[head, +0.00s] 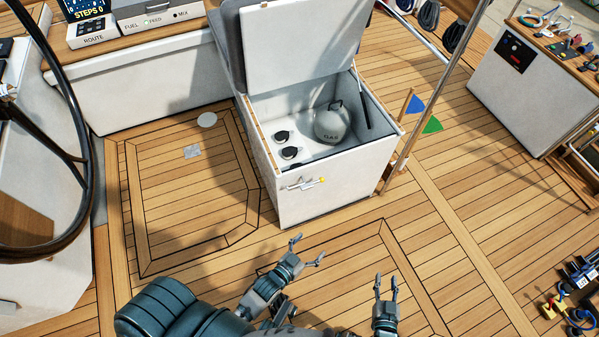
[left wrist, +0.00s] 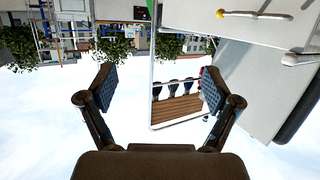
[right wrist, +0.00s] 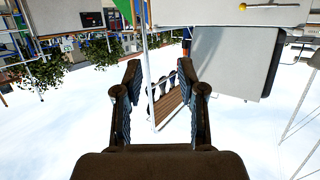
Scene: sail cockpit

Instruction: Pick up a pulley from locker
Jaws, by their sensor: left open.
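The white locker (head: 262,180) stands open in the head view, its lid (head: 295,40) raised. Two small dark round pieces, which look like pulleys (head: 282,136) (head: 290,153), lie on its floor at the left. A grey round gas bottle (head: 333,124) stands to their right. My left gripper (head: 309,250) is open and empty in front of the locker, outside it. My right gripper (head: 386,283) is open and empty, further right and nearer me. The left wrist view shows wide-spread fingers (left wrist: 150,88); the right wrist view shows a narrower gap between fingers (right wrist: 160,88). No pulley shows in either wrist view.
A slanted metal pole (head: 430,95) rises right of the locker, near blue and green flags (head: 432,125). A steering wheel (head: 75,190) is at left. A white cabinet (head: 515,90) stands at right. Deck between is clear.

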